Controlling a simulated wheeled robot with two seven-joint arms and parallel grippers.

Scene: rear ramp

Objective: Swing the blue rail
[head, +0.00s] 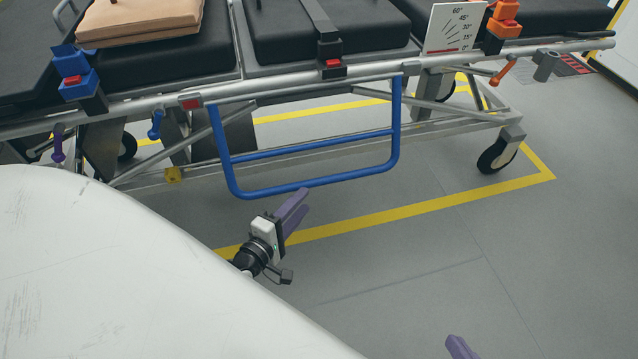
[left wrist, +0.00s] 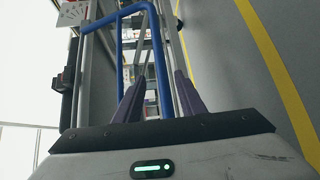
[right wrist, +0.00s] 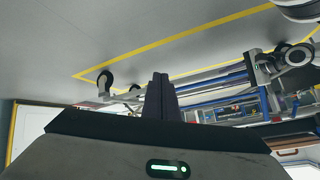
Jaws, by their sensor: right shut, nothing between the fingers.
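The blue rail (head: 317,182) is a tubular frame that hangs down from the stretcher's side bar (head: 290,89), with its lowest tube above the floor. My left gripper (head: 299,204) has purple fingers and is just below and in front of the rail's bottom tube. Contact with the rail cannot be told. My right gripper (head: 459,347) barely enters the head view at the bottom. In the right wrist view its fingers (right wrist: 161,78) are together and empty.
The stretcher has black pads (head: 330,32), a wheel (head: 497,154), blue (head: 156,124) and orange (head: 503,71) levers and an angle card (head: 455,27). A yellow floor line (head: 430,208) runs below the rail. A white curved surface fills the lower left. Floor at right is clear.

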